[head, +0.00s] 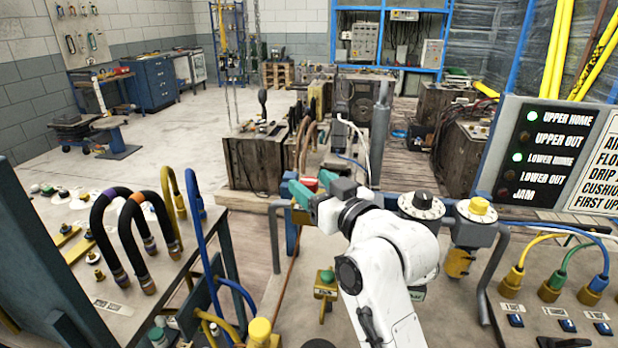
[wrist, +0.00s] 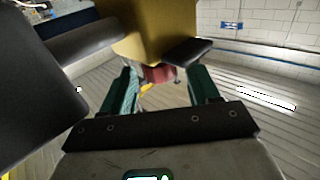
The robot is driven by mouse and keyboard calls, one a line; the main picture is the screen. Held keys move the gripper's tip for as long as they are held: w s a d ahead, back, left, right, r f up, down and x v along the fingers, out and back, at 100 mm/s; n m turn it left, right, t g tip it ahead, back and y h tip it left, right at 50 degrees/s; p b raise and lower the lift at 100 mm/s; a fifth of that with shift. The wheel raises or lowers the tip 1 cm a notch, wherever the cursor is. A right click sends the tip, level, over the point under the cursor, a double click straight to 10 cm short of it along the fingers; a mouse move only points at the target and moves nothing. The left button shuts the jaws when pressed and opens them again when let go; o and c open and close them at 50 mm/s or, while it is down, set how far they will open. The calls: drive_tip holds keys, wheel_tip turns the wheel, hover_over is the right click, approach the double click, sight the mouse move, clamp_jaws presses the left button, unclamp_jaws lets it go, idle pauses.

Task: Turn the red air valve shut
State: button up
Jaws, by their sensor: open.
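The red air valve (head: 309,184) shows only as a small red patch in the head view, mostly hidden by my gripper. In the wrist view, a dark red round part (wrist: 157,74) sits below a yellow block (wrist: 155,30), in the gap between my finger tips. My gripper (head: 312,190) has teal fingers and stands open at the end of my white arm. In the wrist view my gripper (wrist: 162,85) has one finger on either side of the red part. I cannot tell whether they touch it.
A status board (head: 545,155) is at the right. Blue pipes (head: 205,235) and black hoses (head: 125,225) rise at the left. Wooden crates stand behind.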

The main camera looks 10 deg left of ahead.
drive_tip(key=shift+x, duration=0.95)
drive_tip(key=c, duration=0.9)
